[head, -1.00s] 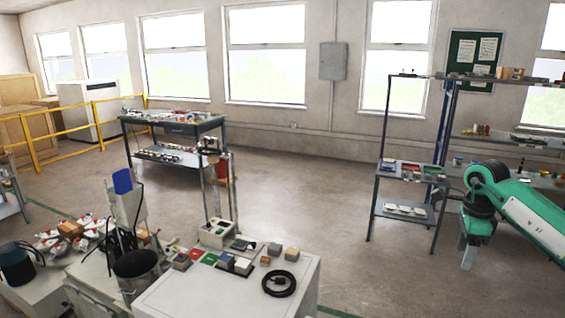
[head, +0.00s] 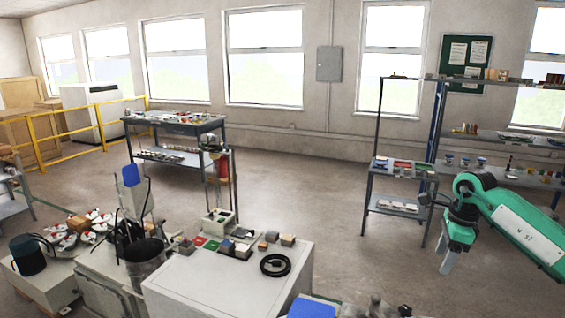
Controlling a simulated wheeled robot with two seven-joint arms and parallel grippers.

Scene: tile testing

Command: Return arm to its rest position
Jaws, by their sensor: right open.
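My right arm (head: 515,228) is green and comes in from the right edge. My right gripper (head: 447,262) hangs down at its end, over open floor in front of the metal rack. It is open, with nothing seen between its fingers. It is apart from the rack and from the white cabinet. My left arm and left gripper are not in view.
A white cabinet (head: 225,285) in front carries small coloured tiles and a black cable coil (head: 275,265). A metal rack (head: 371,200) with trays stands behind my right arm. A workbench (head: 180,124) stands further back. The floor (head: 310,190) between them is clear.

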